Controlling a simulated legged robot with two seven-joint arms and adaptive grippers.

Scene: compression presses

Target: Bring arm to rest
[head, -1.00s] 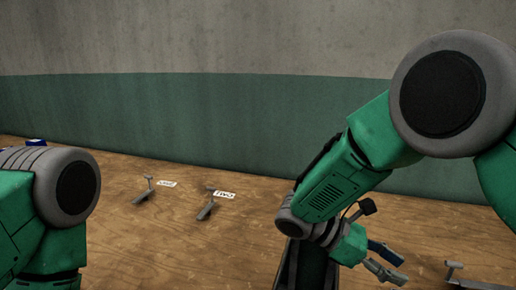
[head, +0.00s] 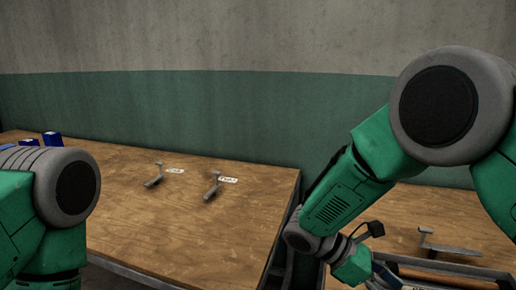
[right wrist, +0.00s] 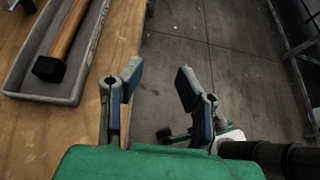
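My right arm reaches down on the right of the head view, its gripper (head: 385,275) low at the bottom edge and partly cut off. In the right wrist view the right gripper (right wrist: 155,88) has its two blue-grey fingers spread apart, with nothing between them and grey floor behind. The left finger appears over the table's edge in that view. My left arm (head: 45,215) shows only in part at the left of the head view. Its gripper is out of view.
A grey tray (right wrist: 13,83) holding a hammer (right wrist: 47,68) lies on the wooden table (right wrist: 35,125), left of the gripper. Small grey presses (head: 153,175) (head: 213,186) with white labels stand on the left table (head: 180,225). Another press (head: 427,242) stands on the right table. Blue items (head: 52,138) sit far left.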

